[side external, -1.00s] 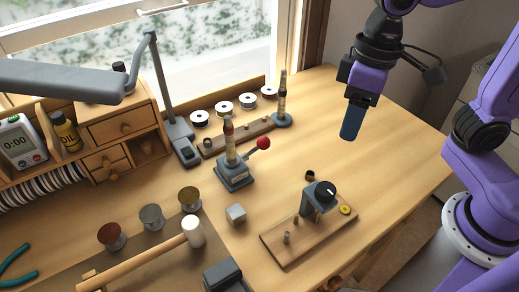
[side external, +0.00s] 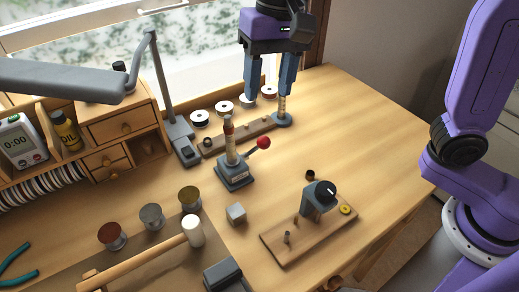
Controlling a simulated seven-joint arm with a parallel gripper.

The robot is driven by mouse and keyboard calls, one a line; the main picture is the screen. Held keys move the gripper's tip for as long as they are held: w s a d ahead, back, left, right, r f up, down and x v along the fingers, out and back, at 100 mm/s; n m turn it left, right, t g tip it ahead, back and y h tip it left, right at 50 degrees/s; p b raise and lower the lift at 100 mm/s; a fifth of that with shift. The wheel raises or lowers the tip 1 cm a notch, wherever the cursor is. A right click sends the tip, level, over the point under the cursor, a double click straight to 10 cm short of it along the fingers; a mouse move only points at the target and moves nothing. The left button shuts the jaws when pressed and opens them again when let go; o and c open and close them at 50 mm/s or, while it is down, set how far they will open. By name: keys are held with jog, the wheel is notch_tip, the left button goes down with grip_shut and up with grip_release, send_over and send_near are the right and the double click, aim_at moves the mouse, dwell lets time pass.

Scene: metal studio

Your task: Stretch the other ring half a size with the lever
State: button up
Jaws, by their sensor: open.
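The ring stretcher (side external: 235,172) stands on the bench, a grey block with an upright banded mandrel (side external: 229,138). Its lever ends in a red knob (side external: 263,142), which sticks out to the right and slightly up. A second upright mandrel (side external: 282,105) on a round grey base stands behind it, at the right end of a wooden strip (side external: 240,136). My gripper (side external: 267,95) is open and points down at this second mandrel, with the fingers apart. In this view the right finger overlaps the mandrel's upper part. I cannot make out a separate ring on either mandrel.
Several spools (side external: 224,108) line the window side. A lamp post (side external: 168,90) stands to the left. The right bench area is clear.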

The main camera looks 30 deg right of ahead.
aim_at(253, 151)
jog(key=f, duration=0.5)
jog(key=a+f, duration=0.1)
jog(key=f, duration=0.9)
jog(key=shift+w+a+f, duration=0.1)
jog(key=shift+w+a, duration=0.05)
jog(key=shift+a, duration=0.2)
grip_shut()
